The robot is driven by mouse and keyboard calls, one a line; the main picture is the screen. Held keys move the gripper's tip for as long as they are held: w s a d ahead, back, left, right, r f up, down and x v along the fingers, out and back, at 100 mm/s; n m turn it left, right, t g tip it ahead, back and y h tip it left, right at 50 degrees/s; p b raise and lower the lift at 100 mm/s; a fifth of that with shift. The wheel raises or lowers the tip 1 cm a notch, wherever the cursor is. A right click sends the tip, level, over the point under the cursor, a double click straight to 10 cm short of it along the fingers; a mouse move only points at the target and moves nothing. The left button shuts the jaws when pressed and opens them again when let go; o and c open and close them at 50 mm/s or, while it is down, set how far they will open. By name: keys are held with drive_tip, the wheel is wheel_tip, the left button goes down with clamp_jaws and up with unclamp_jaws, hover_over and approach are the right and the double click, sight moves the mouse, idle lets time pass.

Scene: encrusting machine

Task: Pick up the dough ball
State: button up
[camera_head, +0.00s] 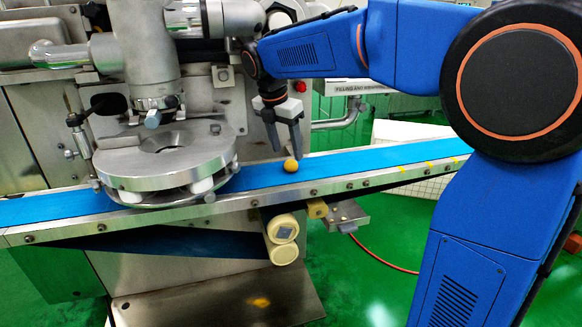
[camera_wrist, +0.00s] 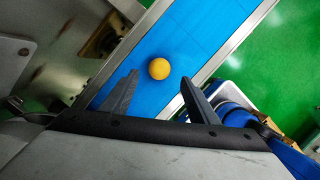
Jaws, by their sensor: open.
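The dough ball (camera_head: 291,165) is small, round and orange-yellow. It rests on the blue conveyor belt (camera_head: 260,176), right of the machine's round metal head. It also shows in the wrist view (camera_wrist: 159,68), just beyond the fingertips and roughly centred between them. My gripper (camera_head: 284,151) points down over the belt, with its fingers close above and beside the ball in the head view. In the wrist view its two dark fingers (camera_wrist: 160,88) are spread apart with nothing between them. I cannot tell from these frames whether a finger touches the ball.
The encrusting machine's round metal head (camera_head: 150,160) stands over the belt at left. Metal rails (camera_head: 340,186) edge the belt. A red button (camera_head: 300,86) sits on the machine behind my gripper. A white crate (camera_head: 405,134) stands behind the belt at right. The belt right of the ball is clear.

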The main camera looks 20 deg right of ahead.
sight(290, 161)
drive_tip(key=shift+x, duration=2.65)
drive_tip(key=shift+w, duration=0.15)
drive_tip(key=c, duration=1.1)
